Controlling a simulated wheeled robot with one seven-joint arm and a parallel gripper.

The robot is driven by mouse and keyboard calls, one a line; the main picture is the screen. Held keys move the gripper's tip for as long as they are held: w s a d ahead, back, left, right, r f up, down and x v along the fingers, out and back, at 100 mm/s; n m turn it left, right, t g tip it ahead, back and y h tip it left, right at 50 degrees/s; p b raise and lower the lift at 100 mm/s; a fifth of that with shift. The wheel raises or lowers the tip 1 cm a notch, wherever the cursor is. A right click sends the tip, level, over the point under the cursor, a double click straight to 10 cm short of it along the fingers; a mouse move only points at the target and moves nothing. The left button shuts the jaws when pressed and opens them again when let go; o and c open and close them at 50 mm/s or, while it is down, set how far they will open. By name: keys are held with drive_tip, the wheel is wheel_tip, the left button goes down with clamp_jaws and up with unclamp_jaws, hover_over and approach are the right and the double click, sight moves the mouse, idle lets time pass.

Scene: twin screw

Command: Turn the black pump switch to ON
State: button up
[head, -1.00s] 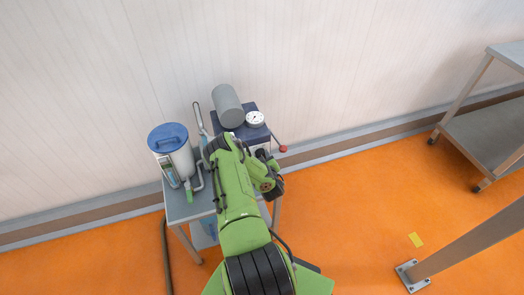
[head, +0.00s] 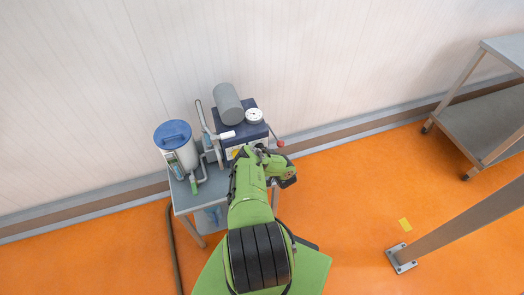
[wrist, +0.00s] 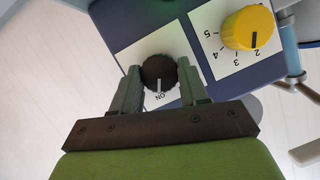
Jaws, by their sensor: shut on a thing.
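The black pump switch (wrist: 157,72) is a round knob on a white plate, in the middle of the wrist view. Its white pointer line points at the "ON" label (wrist: 160,97), which appears upside down. My gripper (wrist: 159,69) is shut on the knob, one finger at each side. In the head view my arm hides the switch and the gripper. The dark blue pump unit (head: 250,103) carrying the switch stands on a small grey table.
A yellow dial (wrist: 248,28) with numbers sits beside the switch. A grey cylinder (head: 227,103), a gauge (head: 254,115), a red-knobbed lever (head: 280,143) and a blue-lidded container (head: 173,135) are near. A metal post (head: 450,232) and a shelf (head: 484,120) stand right.

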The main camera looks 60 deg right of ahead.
idle(0.3)
drive_tip(key=o, duration=1.1)
drive_tip(key=shift+c, duration=0.2)
drive_tip(key=v, duration=1.5)
drive_tip(key=shift+s+a+p, duration=0.15)
drive_tip(key=shift+s+p, duration=0.2)
drive_tip(key=shift+p, duration=0.1)
